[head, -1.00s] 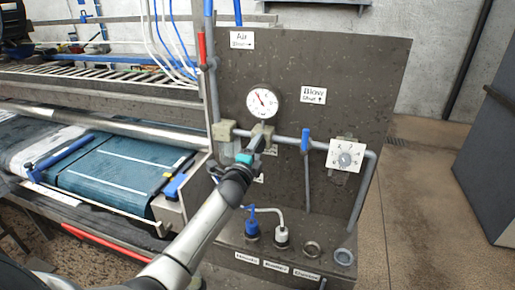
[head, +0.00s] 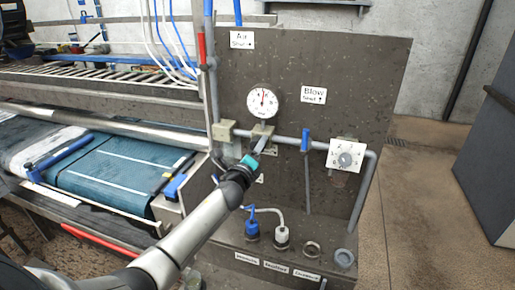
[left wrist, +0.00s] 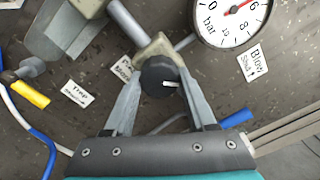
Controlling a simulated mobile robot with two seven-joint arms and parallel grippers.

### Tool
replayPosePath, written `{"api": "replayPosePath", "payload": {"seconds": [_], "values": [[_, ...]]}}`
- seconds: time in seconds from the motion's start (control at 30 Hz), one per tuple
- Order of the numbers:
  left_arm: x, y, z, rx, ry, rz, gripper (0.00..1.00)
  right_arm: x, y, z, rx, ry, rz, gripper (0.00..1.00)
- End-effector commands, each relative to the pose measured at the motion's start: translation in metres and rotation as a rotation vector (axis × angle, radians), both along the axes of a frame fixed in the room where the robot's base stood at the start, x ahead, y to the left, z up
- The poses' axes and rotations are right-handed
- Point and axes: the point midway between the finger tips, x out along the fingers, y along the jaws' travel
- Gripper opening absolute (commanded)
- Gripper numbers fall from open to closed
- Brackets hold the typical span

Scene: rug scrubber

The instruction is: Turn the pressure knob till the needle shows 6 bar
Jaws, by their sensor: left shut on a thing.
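The black pressure knob (left wrist: 158,77) sits on a regulator block below the gauge, its white mark pointing right in the left wrist view. My left gripper (left wrist: 160,88) is shut on the knob, one finger on each side; its tip also shows in the head view (head: 258,151). In the head view the knob is hidden behind the gripper. The round white gauge (head: 263,102) has a red needle pointing nearly straight up. In the left wrist view the gauge (left wrist: 222,32) is cut by the top edge; the needle points just short of the 6. My right gripper is not in view.
A grey pipe (head: 285,138) runs right from the regulator past a blue valve handle (head: 305,140) to a white dial plate (head: 346,155). A red-handled lever (head: 202,48) stands left. Blue and white connectors (head: 281,236) sit below. A conveyor (head: 110,172) lies left.

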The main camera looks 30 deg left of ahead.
Motion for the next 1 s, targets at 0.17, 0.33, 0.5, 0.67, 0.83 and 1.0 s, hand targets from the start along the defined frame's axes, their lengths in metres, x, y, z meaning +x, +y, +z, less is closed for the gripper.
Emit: {"api": "replayPosePath", "payload": {"seconds": [0.17,0.33,0.5,0.67,0.83,1.0], "values": [[0.0001,0.0006,0.0002,0.007,0.002,0.001,0.01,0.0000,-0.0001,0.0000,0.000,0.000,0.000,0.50],[0.0001,0.0006,0.0002,0.006,0.002,0.001,0.01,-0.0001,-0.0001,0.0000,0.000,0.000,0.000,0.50],[0.0001,0.0006,0.0002,0.005,0.001,0.001,0.69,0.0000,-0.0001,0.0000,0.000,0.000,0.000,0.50],[0.0000,0.0003,0.0002,0.004,0.000,0.001,0.86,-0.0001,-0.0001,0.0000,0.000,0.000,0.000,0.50],[0.0001,0.0001,0.0002,0.004,0.000,0.001,0.86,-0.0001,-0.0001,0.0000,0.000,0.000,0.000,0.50],[-0.0027,-0.0005,0.0000,0.004,0.001,0.000,0.86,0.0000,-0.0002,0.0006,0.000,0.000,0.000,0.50]]}}
